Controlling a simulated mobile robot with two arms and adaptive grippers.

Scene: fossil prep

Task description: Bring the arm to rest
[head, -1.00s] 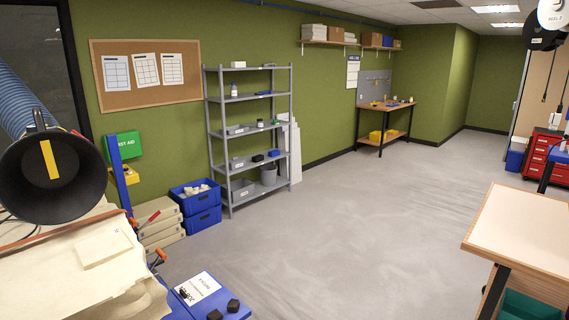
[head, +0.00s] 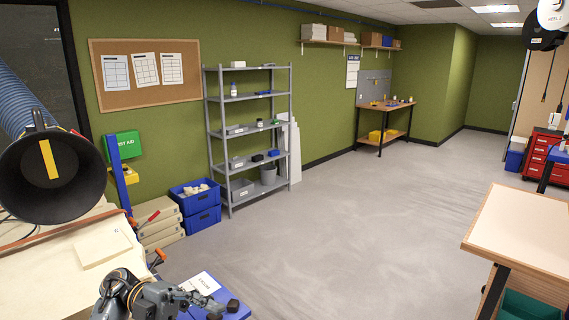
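My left arm shows at the bottom left of the head view, grey and dark, with its gripper (head: 208,302) pointing right. The gripper is over or in front of the blue surface (head: 240,314) with the white printed card (head: 204,281) and a small black block (head: 233,305). I cannot tell whether its fingers are open or shut, or whether they touch anything there. I see nothing clearly held. My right gripper is not in view.
A cream-covered bench (head: 60,275) and a black extraction hood (head: 52,175) stand at the left. Blue crates (head: 203,219) and grey shelving (head: 248,140) line the green wall. A wooden-topped table (head: 525,230) is at the right. The middle floor is clear.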

